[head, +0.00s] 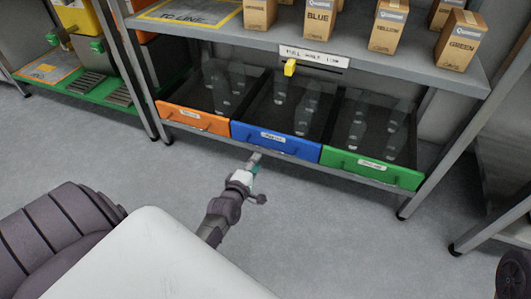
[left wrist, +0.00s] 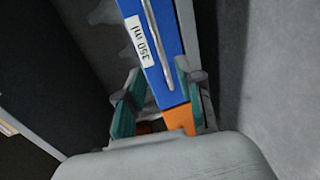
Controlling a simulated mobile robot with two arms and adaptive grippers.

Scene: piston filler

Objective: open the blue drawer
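The blue drawer (head: 284,143) sits in the middle of the low shelf, its front in line with the orange and green drawer fronts. Its blue front (left wrist: 172,38), with a "350 ml" label and a long bar handle (left wrist: 157,42), fills the upper middle of the left wrist view. My left gripper (head: 255,160) is just in front of the blue drawer, near its left part. In the left wrist view the teal fingers (left wrist: 157,98) are apart, with the lower end of the blue front seen between them. No grip on the handle shows. My right gripper is out of view.
An orange drawer (head: 193,119) is to the left and a green drawer (head: 371,168) to the right. The floor (head: 330,220) in front is clear.

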